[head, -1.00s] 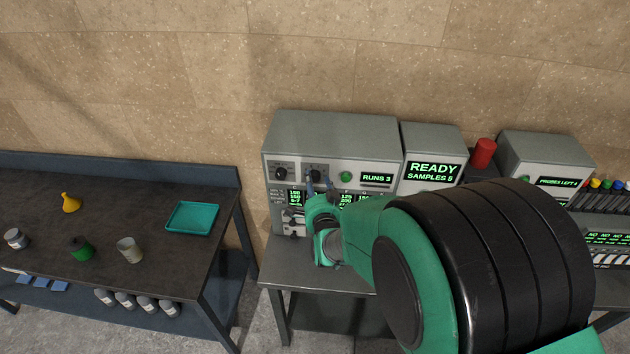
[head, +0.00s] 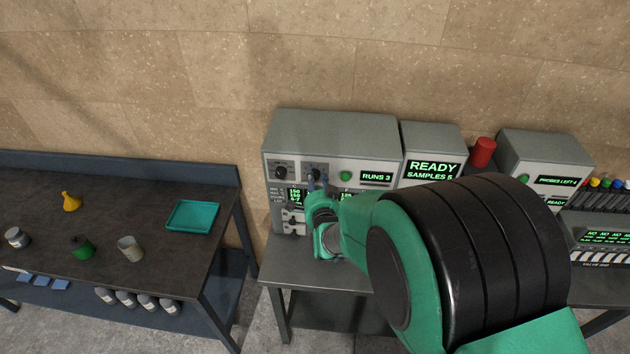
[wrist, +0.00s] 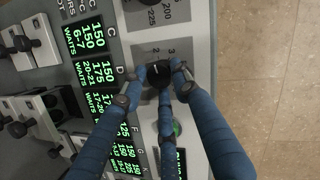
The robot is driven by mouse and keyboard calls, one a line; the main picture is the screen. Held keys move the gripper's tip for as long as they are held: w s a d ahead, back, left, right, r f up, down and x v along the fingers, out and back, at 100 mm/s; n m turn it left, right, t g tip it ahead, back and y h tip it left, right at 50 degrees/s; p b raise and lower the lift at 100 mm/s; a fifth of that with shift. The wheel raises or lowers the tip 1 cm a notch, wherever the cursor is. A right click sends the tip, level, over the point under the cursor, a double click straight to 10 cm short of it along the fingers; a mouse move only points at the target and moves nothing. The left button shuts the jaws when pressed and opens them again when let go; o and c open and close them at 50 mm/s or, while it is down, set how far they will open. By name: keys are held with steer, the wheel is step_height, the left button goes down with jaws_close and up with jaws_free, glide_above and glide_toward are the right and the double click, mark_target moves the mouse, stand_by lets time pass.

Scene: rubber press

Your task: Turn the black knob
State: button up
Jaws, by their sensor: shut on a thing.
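The grey machine (head: 330,130) has two black knobs on its upper front panel. The right-hand black knob (wrist: 159,75) sits between my blue fingertips in the wrist view, by a dial marked with numbers. My gripper (wrist: 157,78) is shut on this knob, its fingertips around the knob's sides. In the head view my gripper (head: 318,184) is at the panel and partly covers that knob. The left-hand knob (head: 281,172) is free of the gripper; part of it shows at the wrist view's top edge. The gripped knob's pointer direction cannot be read.
A green button (head: 346,175) and a RUNS 3 display (head: 377,177) are right of the knobs. Green-lit readouts (wrist: 88,36) and levers (wrist: 40,30) lie below them. A READY display (head: 433,171) stands further right. A side table (head: 120,190) with a teal tray (head: 192,216) is at left.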

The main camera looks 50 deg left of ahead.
steer(key=shift+s+a+f+m+b, duration=0.15)
steer(key=shift+m+b, duration=0.35)
steer(key=shift+b, duration=1.2)
steer(key=shift+f+m+y+b, duration=0.15)
steer(key=shift+m+y+b, duration=0.2)
steer(key=shift+b, duration=0.75)
steer(key=m+y+b, duration=0.1)
steer(key=m+b, duration=0.2)
steer(key=b, duration=0.5)
steer(key=shift+f+y, duration=0.1)
steer(key=shift+y, duration=0.15)
steer(key=m+t+b, duration=0.2)
steer(key=m+b, duration=0.3)
steer(key=m, duration=0.1)
steer(key=m+t+b, duration=0.2)
steer(key=m+b, duration=0.4)
steer(key=m, duration=0.1)
steer(key=m+t+y+b, duration=0.1)
steer(key=m+t+b, duration=0.1)
steer(key=m+b, duration=0.4)
steer(key=shift+m, duration=0.75)
steer(key=o, duration=1.1)
steer(key=shift+f, duration=0.1)
